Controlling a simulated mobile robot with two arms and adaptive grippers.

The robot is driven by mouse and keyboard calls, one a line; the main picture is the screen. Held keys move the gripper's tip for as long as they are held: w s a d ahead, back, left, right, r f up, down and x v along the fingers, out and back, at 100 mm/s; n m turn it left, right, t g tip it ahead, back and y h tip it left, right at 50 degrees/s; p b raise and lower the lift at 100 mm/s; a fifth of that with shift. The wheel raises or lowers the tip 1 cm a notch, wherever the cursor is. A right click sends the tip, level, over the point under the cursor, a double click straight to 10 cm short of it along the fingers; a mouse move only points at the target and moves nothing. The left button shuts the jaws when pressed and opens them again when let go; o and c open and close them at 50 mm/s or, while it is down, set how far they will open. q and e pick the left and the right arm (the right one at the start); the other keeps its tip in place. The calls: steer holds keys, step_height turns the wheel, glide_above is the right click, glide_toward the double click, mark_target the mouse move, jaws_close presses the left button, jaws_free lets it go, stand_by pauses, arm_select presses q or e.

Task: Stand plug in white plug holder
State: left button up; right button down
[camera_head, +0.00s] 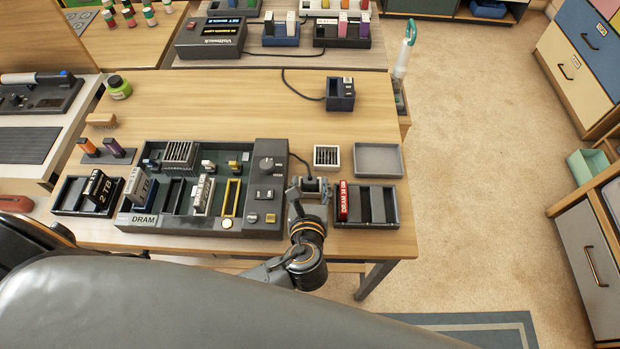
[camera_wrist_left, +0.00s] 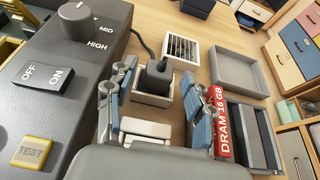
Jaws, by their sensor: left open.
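The black plug (camera_wrist_left: 158,74) stands roughly upright in the left wrist view, its lower end within the light square holder (camera_wrist_left: 150,99). How deep it sits is hard to tell. Its black cable (camera_head: 301,160) runs back to the grey device. My left gripper (camera_head: 308,186) is over this spot, just right of the device, and hides most of the plug and holder in the head view. In the left wrist view my left gripper (camera_wrist_left: 157,80) is open, with one finger on each side of the plug and holder, apart from the plug. My right gripper is not in view.
The grey device (camera_head: 268,190) with knob and switches stands close on the left. A red DRAM stick (camera_head: 343,201) stands in a dark tray (camera_head: 391,206) close on the right. A white grille (camera_head: 326,156) and an empty grey tray (camera_head: 378,160) lie behind. The table's middle back is clear.

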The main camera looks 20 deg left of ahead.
arm_select(q)
steer(key=v, duration=0.9)
steer(key=shift+s+d, duration=0.1)
steer(key=shift+s, duration=0.15)
